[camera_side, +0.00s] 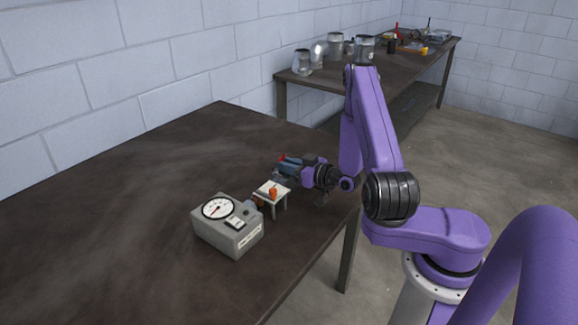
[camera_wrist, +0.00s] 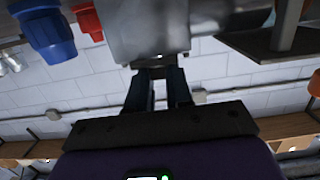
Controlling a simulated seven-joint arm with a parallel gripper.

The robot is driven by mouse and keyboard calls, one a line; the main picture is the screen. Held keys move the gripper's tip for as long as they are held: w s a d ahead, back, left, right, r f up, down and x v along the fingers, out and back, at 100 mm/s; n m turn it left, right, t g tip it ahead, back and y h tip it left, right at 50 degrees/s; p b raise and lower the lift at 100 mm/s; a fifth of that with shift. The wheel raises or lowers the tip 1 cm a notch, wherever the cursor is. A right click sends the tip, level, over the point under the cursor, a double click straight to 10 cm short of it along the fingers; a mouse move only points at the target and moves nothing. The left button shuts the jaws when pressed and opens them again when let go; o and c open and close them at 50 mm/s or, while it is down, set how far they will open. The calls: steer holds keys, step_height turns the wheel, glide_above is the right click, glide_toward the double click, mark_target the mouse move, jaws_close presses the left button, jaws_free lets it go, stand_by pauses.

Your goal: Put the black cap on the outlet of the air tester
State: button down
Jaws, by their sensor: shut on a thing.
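The air tester (camera_side: 228,240) is a grey box with a round white dial, standing on the dark table. A short grey stub, which looks like its outlet (camera_side: 249,208), sticks up at its right side. My gripper (camera_side: 283,178) is beyond the tester and the small white stand, low over the table. In the wrist view my gripper (camera_wrist: 157,72) has its fingers close together, shut on a small dark thing at their tips. I cannot tell whether this is the black cap. A large grey metal body (camera_wrist: 150,30) lies right beyond the tips and hides what is behind it.
A small white stand (camera_side: 268,194) with an orange piece (camera_side: 273,191) is between tester and gripper. Blue (camera_side: 291,163) and red (camera_side: 282,157) parts are close to the gripper. The table's left side (camera_side: 100,220) is clear. A back bench (camera_side: 330,85) holds metal duct pieces.

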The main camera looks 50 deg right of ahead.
steer(key=shift+f, duration=0.15)
steer(key=c, duration=1)
jaws_free()
steer(key=shift+s+r, duration=0.1)
steer(key=shift+r, duration=0.15)
steer(key=s, duration=0.4)
steer(key=s+r, duration=0.1)
steer(key=s, duration=0.6)
steer(key=shift+s+r, duration=0.25)
steer(key=shift+s, duration=0.15)
